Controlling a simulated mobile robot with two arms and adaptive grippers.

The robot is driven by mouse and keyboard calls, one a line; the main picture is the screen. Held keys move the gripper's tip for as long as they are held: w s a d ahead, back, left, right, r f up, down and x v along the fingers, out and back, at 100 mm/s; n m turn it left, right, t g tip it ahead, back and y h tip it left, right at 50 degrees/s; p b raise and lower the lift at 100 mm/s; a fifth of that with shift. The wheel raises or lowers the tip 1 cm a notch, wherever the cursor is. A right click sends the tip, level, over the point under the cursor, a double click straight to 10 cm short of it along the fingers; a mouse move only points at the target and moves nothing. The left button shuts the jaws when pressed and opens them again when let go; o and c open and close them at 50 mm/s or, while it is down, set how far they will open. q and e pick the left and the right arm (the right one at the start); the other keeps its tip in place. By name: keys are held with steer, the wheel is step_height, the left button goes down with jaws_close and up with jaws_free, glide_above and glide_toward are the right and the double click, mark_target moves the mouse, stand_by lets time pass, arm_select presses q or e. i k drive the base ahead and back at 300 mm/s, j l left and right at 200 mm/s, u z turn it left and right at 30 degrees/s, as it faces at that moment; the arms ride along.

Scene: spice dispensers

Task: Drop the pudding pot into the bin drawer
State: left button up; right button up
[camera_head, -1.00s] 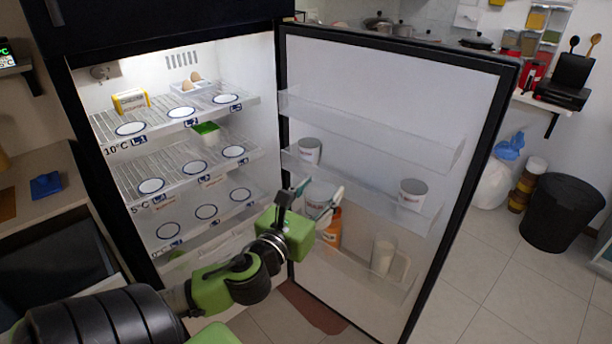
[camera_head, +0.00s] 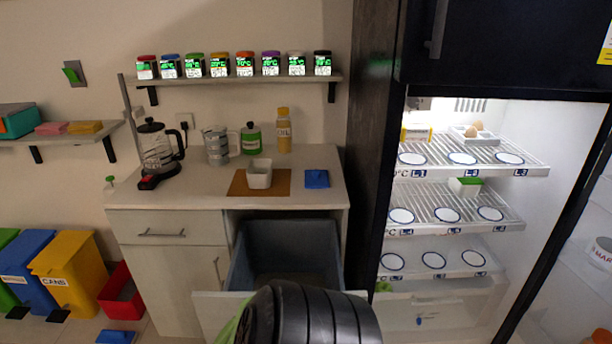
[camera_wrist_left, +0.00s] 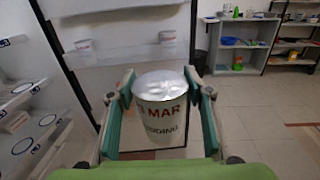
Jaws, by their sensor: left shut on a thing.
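The pudding pot (camera_wrist_left: 160,115) is a white cup with a silver foil lid and red and dark lettering. In the left wrist view it is upright between the teal fingers of my left gripper (camera_wrist_left: 161,92), which is shut on it. In the head view my black left arm covers the bottom middle and hides that gripper and the pot. The bin drawer (camera_head: 285,236) is pulled open below the counter; its grey-blue inside looks empty where it shows. My arm covers part of its front. My right gripper is not in view.
The open lit fridge (camera_head: 460,215) stands on the right, with its door (camera_head: 590,235) swung out. The counter (camera_head: 200,190) carries a coffee maker (camera_head: 157,150), a white square bowl (camera_head: 259,173) and bottles. Blue and yellow bins (camera_head: 70,265) stand at the left.

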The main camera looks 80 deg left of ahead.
mark_target(293, 280)
steer(key=k+j, duration=0.6)
steer(key=j, duration=0.15)
steer(key=k+j, duration=1.25)
steer(key=j, duration=0.2)
